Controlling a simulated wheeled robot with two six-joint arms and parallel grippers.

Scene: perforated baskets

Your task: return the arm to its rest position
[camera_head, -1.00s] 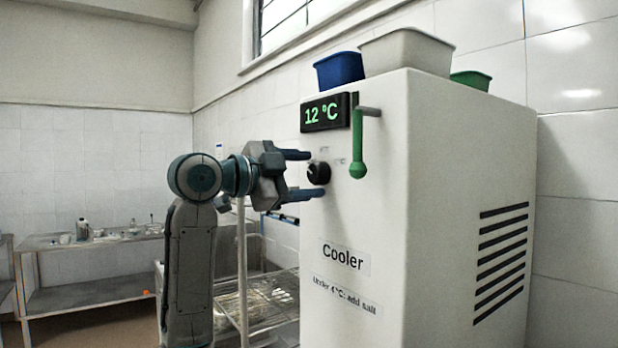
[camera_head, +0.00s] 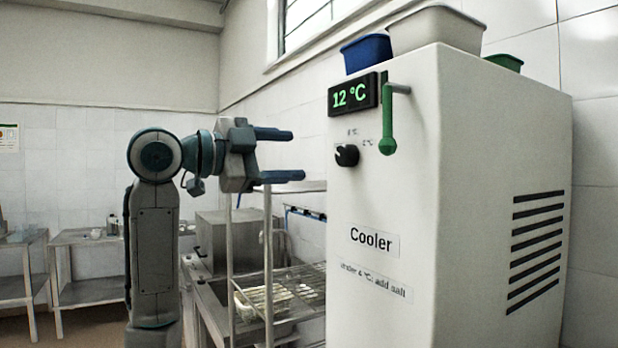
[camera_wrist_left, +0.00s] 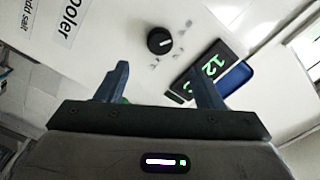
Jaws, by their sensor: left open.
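My left gripper (camera_head: 297,155) is open and empty, its two blue-grey fingers pointing right at the cooler front. It is clear of the black knob (camera_head: 347,155) on the white cooler (camera_head: 385,290), with a gap between fingertips and knob. In the left wrist view the open fingers of my left gripper (camera_wrist_left: 160,85) show with the knob (camera_wrist_left: 160,41) beyond them, and nothing lies between them. The cooler's display (camera_head: 353,95) reads 12 °C. A green-handled lever (camera_head: 388,130) hangs down beside it. My right gripper is not in view.
A blue basket (camera_head: 367,53), a pale basket (camera_head: 436,28) and a green basket (camera_head: 505,62) sit on top of the cooler. A wire rack (camera_head: 300,285) stands left of the cooler. Metal tables (camera_head: 90,290) stand at the far left. The space around the gripper's left side looks open.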

